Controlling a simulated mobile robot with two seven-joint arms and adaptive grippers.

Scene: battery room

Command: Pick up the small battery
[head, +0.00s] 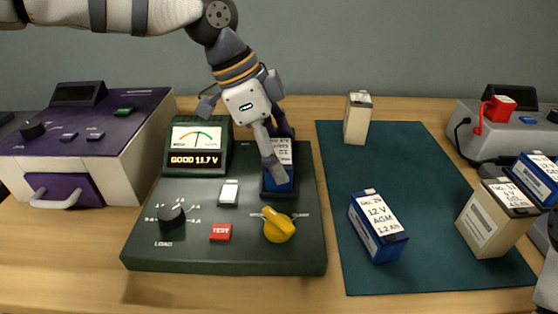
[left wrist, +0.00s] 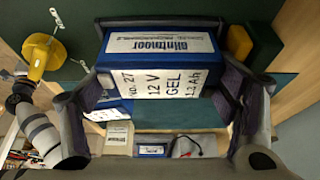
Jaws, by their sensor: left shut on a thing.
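A small blue battery (left wrist: 155,75) with a white label reading "No. 27 12 V GEL 1.2 Ah" lies between the fingers of my left gripper in the left wrist view. In the head view this battery (head: 281,178) stands at the dark holder on the right of the green tester (head: 140,258), partly hidden by a finger. My left gripper (head: 277,145) is shut on it from above. I cannot tell whether its base touches the holder. The tester display (head: 195,160) reads "GOOD 11.7 V". My right gripper is not clearly in view.
A teal mat (head: 335,225) right of the tester holds a small beige battery (head: 357,118), a blue 12 V AGM battery (head: 378,225) and a larger beige battery (head: 495,215). A yellow knob (head: 278,225) is just before the holder. A purple-topped unit (head: 80,140) stands left.

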